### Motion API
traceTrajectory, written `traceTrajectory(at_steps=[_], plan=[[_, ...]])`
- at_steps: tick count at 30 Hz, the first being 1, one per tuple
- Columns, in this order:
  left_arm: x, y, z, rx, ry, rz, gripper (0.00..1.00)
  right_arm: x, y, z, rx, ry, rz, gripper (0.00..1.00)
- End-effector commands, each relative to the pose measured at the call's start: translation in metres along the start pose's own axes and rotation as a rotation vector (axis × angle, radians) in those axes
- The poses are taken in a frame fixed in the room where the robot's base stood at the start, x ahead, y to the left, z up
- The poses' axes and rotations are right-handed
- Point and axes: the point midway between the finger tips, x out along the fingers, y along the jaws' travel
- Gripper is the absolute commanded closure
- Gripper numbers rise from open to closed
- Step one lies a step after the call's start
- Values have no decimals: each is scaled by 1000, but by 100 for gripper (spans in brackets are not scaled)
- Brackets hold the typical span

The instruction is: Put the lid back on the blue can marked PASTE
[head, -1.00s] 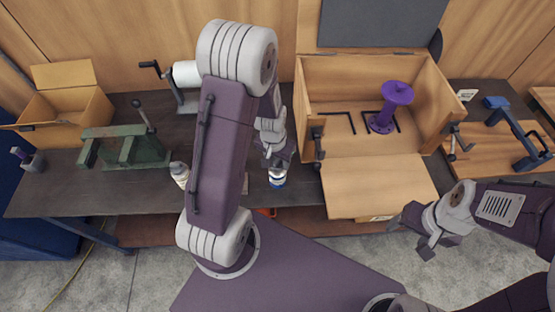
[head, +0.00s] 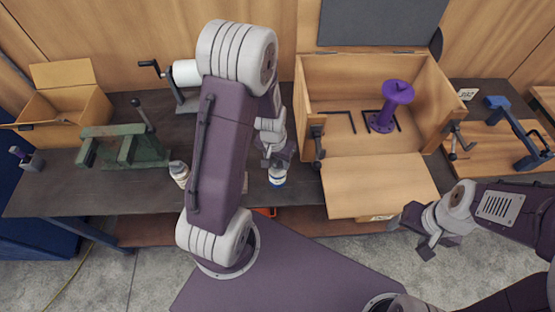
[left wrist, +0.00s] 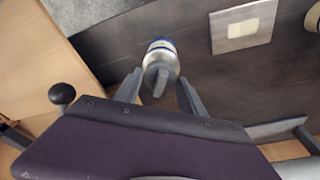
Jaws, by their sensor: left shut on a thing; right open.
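The blue can (head: 278,180) stands near the table's front edge, a white and blue body showing below my left gripper (head: 275,163). The left wrist view shows the can (left wrist: 162,46) from above, with a blue rim. A grey lid with a raised grip (left wrist: 156,82) lies in line with the can's top, between the fingers of my left gripper (left wrist: 160,92). My left gripper is shut on the lid; whether the lid is seated or just above the can is unclear. My right gripper (head: 428,246) is open and empty, in front of the table. The PASTE marking is not readable.
A second pale can (head: 179,172) stands left of my left arm. A wooden box (head: 380,190) with its front flap down holds a purple flanged pipe (head: 388,108). A green vice (head: 125,147) and an open carton (head: 65,105) are at the left.

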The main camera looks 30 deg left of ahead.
Motion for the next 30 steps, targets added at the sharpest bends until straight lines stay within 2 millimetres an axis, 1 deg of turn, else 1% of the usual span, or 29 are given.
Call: traceTrajectory(at_steps=[12, 13, 14, 15, 16, 23, 24, 25, 26, 30], plan=[[2, 0, 0, 0, 0, 0, 90, 2, 0, 0, 0, 0, 0, 34], [2, 0, 0, 0, 0, 0, 50, 2, 0, 0, 0, 0, 0, 34], [2, 0, 0, 0, 0, 0, 41, 2, 0, 0, 0, 0, 0, 34], [2, 0, 0, 0, 0, 0, 30, 2, 0, 0, 0, 0, 0, 34], [2, 0, 0, 0, 0, 0, 27, 2, 0, 0, 0, 0, 0, 34], [2, 0, 0, 0, 0, 0, 27, 2, 0, 0, 0, 0, 0, 34], [2, 0, 0, 0, 0, 0, 16, 2, 0, 0, 0, 0, 0, 34], [2, 0, 0, 0, 0, 0, 8, 2, 0, 0, 0, 0, 0, 34], [2, 0, 0, 0, 0, 0, 5, 2, 0, 0, 0, 0, 0, 34], [2, 0, 0, 0, 0, 0, 5, 2, 0, 0, 0, 0, 0, 34]])
